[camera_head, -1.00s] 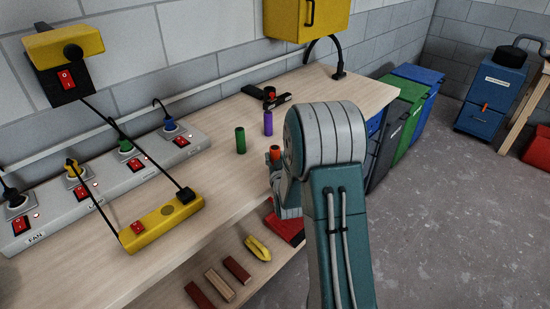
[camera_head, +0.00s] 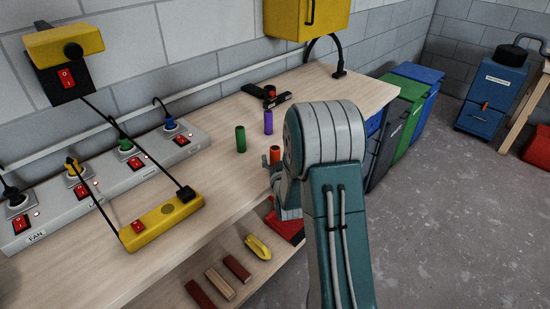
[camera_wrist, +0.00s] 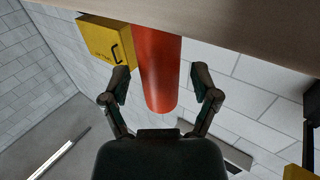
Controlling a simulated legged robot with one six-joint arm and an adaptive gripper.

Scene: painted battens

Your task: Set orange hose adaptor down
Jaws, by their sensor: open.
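The orange hose adaptor (camera_head: 275,154) is an upright cylinder on the bench, with its lower part hidden behind my arm in the head view. In the wrist view, which looks upside down, the adaptor (camera_wrist: 158,65) meets the bench top and stands between my fingers. My gripper (camera_wrist: 161,80) is open, one finger on each side of the adaptor, with a visible gap at both sides.
A green cylinder (camera_head: 241,139) and a purple cylinder (camera_head: 268,122) stand upright close by on the bench (camera_head: 222,185). A black clamp-like tool (camera_head: 268,97) lies behind them. A yellow switch box (camera_head: 163,223) and a grey power strip (camera_head: 110,187) are left.

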